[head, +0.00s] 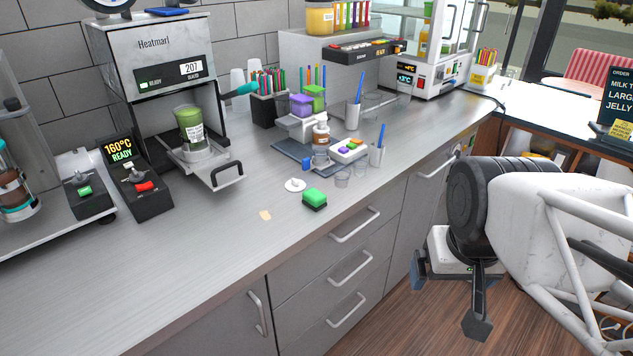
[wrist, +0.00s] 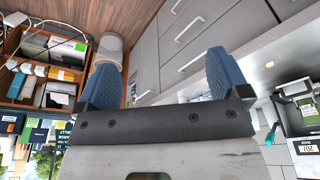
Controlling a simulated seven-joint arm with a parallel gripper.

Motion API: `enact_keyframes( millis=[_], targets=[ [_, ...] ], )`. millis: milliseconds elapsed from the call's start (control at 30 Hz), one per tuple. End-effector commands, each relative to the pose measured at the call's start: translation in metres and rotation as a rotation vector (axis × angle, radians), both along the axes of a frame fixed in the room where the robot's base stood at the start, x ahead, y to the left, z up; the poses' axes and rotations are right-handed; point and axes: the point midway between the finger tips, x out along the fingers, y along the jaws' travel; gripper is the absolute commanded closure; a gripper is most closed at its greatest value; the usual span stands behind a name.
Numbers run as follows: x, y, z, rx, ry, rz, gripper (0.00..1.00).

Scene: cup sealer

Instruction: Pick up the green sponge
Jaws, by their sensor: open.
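The green sponge (head: 314,198) lies on the grey counter near its front edge, with a dark layer under its green top. My gripper (head: 448,297) is at the right of the head view, in front of the drawers and lower than the counter top. It is well to the right of the sponge and apart from it. In the wrist view my gripper (wrist: 160,82) shows two blue fingers spread wide with nothing between them. I cannot make out the sponge in the wrist view.
A small white round item (head: 295,185) and a tan patch (head: 265,215) are near the sponge. Counter left of the sponge is clear.

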Motion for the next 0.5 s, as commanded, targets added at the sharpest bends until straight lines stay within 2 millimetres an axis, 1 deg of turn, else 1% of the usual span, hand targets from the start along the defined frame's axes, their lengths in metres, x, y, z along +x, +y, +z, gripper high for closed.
enact_keyframes(
  millis=[167,267,367,500],
  targets=[
    [0.006,0.001,0.002,0.003,0.004,-0.010,0.06],
    [0.015,0.004,0.004,0.009,0.009,-0.025,0.06],
    [0.030,0.008,0.007,0.017,0.018,-0.050,0.06],
    [0.057,0.016,0.012,0.032,0.035,-0.100,0.06]
  ],
)
